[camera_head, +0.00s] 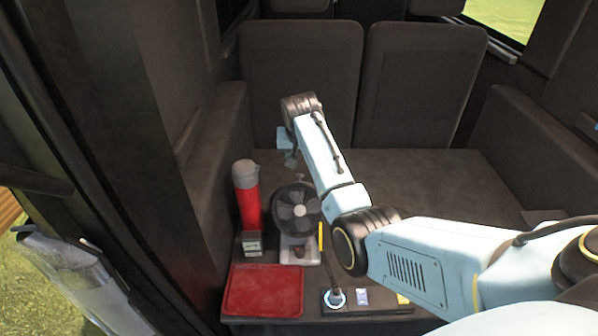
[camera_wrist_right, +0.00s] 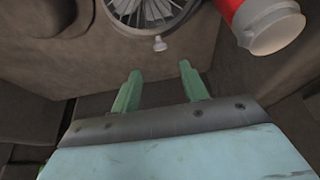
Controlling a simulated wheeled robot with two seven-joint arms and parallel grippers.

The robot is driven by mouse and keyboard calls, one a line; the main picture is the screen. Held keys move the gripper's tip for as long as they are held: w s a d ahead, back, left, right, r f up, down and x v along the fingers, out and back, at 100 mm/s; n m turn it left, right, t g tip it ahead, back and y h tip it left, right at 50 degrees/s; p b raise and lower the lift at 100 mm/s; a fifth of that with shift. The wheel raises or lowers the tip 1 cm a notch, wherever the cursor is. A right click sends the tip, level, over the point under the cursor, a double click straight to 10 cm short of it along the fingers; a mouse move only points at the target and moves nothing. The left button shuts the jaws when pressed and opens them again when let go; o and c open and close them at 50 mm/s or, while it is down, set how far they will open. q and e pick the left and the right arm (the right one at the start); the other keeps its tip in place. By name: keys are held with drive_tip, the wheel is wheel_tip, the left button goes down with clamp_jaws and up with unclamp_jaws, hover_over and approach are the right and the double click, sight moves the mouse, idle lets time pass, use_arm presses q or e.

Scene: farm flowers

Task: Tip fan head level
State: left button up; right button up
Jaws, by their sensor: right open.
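A small desk fan with a dark round head (camera_head: 297,208) and a pale base (camera_head: 300,252) stands on the dark surface. Its face is turned up toward the head camera; I cannot tell the exact tilt. In the right wrist view the fan's caged head (camera_wrist_right: 150,12) is cut off at the top, with a small pale knob (camera_wrist_right: 159,43) at its rim. My right gripper (camera_head: 291,160) hangs just behind and above the fan head. In the wrist view its green fingers (camera_wrist_right: 161,80) are apart and empty, short of the knob. My left gripper is not in view.
A red flask with a grey cap (camera_head: 246,190) stands close left of the fan and also shows in the wrist view (camera_wrist_right: 262,20). A red tray (camera_head: 264,290) lies in front. A yellow stick (camera_head: 321,236) is right of the base. Seats (camera_head: 300,75) stand behind.

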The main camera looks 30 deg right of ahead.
sight(300, 176)
drive_tip(key=b+x, duration=0.1)
drive_tip(key=x, duration=0.7)
drive_tip(key=shift+b, duration=0.4)
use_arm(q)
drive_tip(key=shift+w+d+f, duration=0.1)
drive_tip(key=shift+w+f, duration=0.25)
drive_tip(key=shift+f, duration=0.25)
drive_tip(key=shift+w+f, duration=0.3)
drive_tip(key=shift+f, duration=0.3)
use_arm(e)
drive_tip(key=shift+x, duration=0.8)
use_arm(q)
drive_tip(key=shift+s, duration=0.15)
use_arm(e)
clamp_jaws()
